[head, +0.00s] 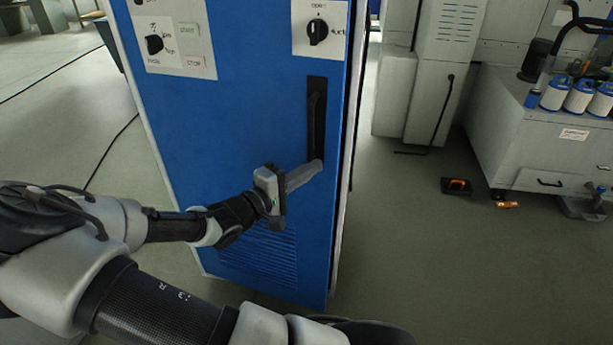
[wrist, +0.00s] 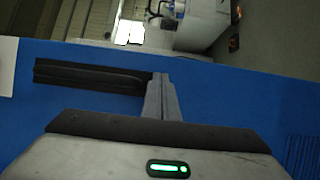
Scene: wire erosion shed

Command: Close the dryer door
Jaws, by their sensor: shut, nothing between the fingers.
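The dryer's blue door (head: 240,120) fills the middle of the head view, with a vertical black recessed handle (head: 316,110) near its right edge. A dark line runs down that edge; I cannot tell how far the door stands open. My gripper (head: 317,164) is shut and empty, its fingertips at the handle's lower end. In the wrist view the door (wrist: 225,105) spans the picture, and the handle (wrist: 90,76) lies left of my gripper (wrist: 160,78). The fingertips are against or just in front of the door; contact is unclear.
Two dial panels sit on the door's upper part, one at left (head: 175,45) and one at right (head: 319,29). A grey cabinet (head: 550,145) with several blue-and-white canisters stands at right.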

